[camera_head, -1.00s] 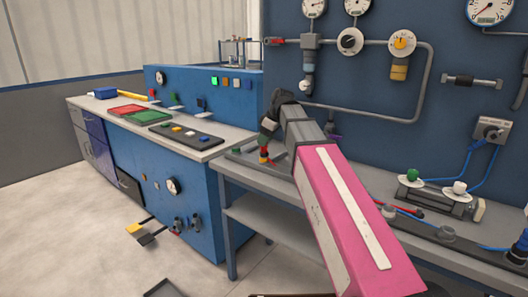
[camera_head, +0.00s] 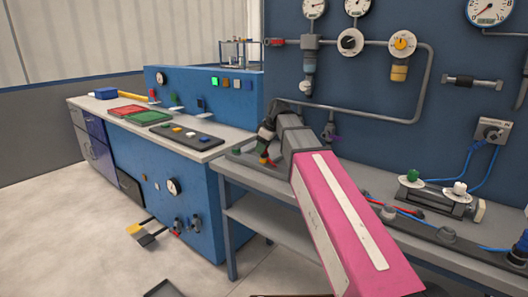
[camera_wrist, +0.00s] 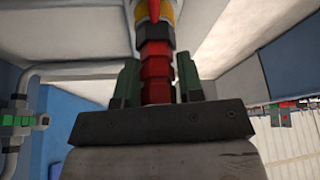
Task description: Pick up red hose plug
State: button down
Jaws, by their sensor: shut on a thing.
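The red hose plug (camera_wrist: 156,75) shows in the wrist view as a stepped red piece between the two dark green fingers of my gripper (camera_wrist: 158,66). My gripper is shut on it. A yellow and red part (camera_wrist: 155,12) lies beyond the plug at the top edge of that view. In the head view my gripper (camera_head: 266,148) points down over the far left end of the grey workbench (camera_head: 240,170). A small bit of red and yellow shows just under it. I cannot tell whether the plug is clear of what it sits in.
A blue panel with pipes and gauges (camera_head: 350,41) stands behind the bench. A blue console (camera_head: 175,190) with red and green trays (camera_head: 148,117) is to the left. A block with green and white knobs (camera_head: 435,200) and blue hoses are at the right.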

jog(key=shift+r, duration=0.45)
notch_tip(320, 180, up, 3)
jog(key=shift+w+r, duration=0.1)
jog(key=shift+r, duration=0.1)
jog(key=s+a+r, duration=0.6)
jog(key=s+a, duration=0.2)
jog(key=shift+s+r, duration=0.25)
jog(key=shift+r, duration=0.1)
notch_tip(320, 180, up, 8)
dwell(0.8)
